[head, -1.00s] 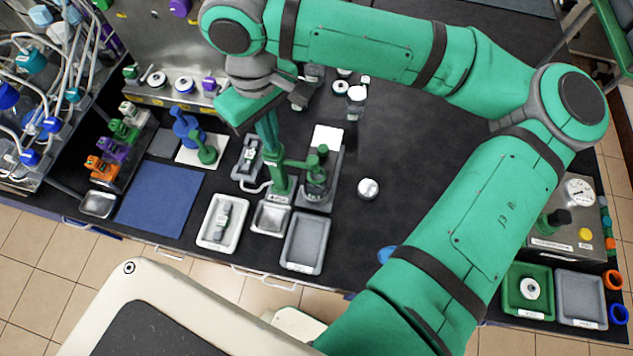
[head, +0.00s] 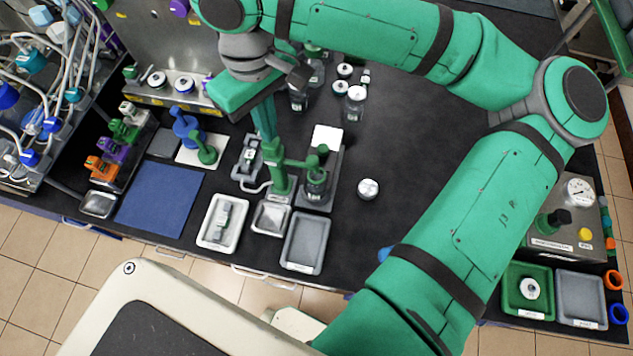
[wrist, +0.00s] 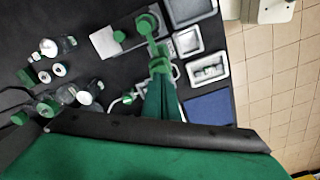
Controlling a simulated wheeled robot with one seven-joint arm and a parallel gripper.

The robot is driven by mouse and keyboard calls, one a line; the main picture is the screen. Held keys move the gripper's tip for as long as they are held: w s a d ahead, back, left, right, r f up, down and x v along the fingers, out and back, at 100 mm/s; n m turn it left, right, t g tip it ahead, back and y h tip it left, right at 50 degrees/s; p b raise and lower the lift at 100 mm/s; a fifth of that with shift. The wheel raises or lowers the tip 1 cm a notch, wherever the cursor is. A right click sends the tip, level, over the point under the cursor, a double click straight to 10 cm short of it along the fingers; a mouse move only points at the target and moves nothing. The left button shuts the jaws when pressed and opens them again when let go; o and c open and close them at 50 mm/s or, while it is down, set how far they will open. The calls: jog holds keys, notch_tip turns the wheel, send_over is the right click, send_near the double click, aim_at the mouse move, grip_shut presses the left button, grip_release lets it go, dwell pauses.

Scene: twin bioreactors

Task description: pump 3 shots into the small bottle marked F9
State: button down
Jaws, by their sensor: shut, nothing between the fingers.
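A green pump (head: 281,181) stands on the bench, its side arm reaching right over a small clear bottle (head: 316,184) on a grey stand (head: 332,165). The pump also shows in the wrist view (wrist: 158,50). The bottle's marking is too small to read, so I cannot tell whether it is F9. My gripper (head: 270,140) is shut and empty, its fingers pointing down at the pump's top. In the wrist view its fingertips (wrist: 161,76) overlap the pump head; I cannot tell whether they touch.
Several clear bottles, one with a white cap (head: 356,93), stand behind the pump. A white-lidded jar (head: 368,188) stands to its right. A white tray (head: 204,234), a small metal tray (head: 258,222) and a grey tray (head: 294,262) lie in front. A blue mat (head: 160,200) lies left.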

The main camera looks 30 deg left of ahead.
jog(key=shift+r, duration=0.15)
notch_tip(320, 180, up, 6)
jog(key=shift+f, duration=0.15)
dwell(0.6)
dwell(0.5)
